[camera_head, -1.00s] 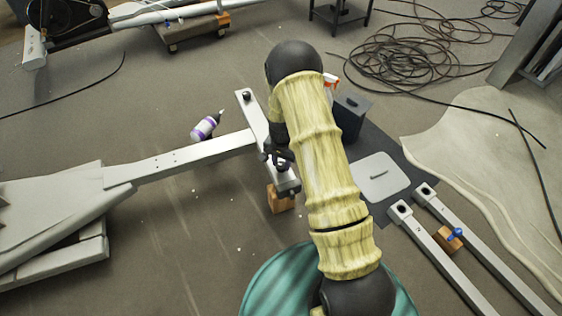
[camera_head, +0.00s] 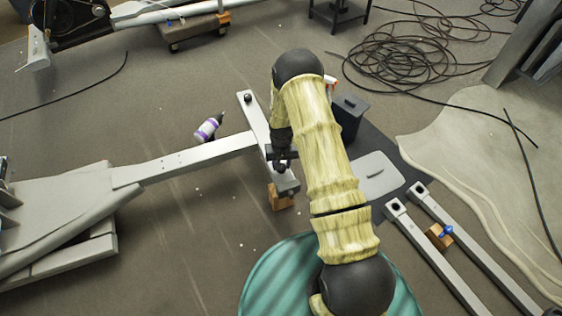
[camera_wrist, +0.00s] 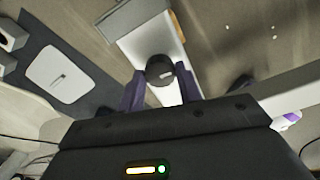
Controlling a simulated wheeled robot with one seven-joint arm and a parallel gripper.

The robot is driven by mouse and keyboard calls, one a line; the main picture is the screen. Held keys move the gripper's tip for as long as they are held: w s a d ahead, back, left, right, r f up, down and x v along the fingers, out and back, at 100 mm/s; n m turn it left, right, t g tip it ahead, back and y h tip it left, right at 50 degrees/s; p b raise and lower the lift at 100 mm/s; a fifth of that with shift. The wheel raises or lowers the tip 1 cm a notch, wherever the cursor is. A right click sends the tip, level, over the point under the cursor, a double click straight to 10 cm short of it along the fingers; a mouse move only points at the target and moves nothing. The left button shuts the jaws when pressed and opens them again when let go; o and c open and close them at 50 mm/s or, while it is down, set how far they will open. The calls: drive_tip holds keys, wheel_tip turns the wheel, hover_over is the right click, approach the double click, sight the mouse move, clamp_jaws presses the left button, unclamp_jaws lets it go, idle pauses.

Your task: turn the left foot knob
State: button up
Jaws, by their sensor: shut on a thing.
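The dark round foot knob (camera_wrist: 160,70) stands on the near end of the pale crossbar (camera_wrist: 140,33) of the elliptical. In the wrist view it sits between the two dark purple fingers of my gripper (camera_wrist: 160,88), which are shut on it. In the head view my gripper (camera_head: 282,163) is over this near end of the crossbar (camera_head: 258,122), partly covered by my arm. The knob is mostly hidden there. A second dark knob (camera_head: 248,97) is on the far end of the crossbar, apart from my gripper.
A wooden block (camera_head: 280,198) supports the crossbar's near end. A purple-and-white bottle (camera_head: 208,129) lies left of the bar. Right of my arm are a dark bin (camera_head: 348,115), a pale lid-like panel (camera_head: 376,176) and loose metal rails (camera_head: 438,256). Coiled cable (camera_head: 400,60) lies behind.

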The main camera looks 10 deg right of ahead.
idle(0.4)
drive_tip(key=o, duration=1)
wheel_tip(320, 180, up, 17)
drive_tip(key=p, duration=0.6)
drive_tip(key=shift+r, duration=0.2)
drive_tip(key=shift+r, duration=0.1)
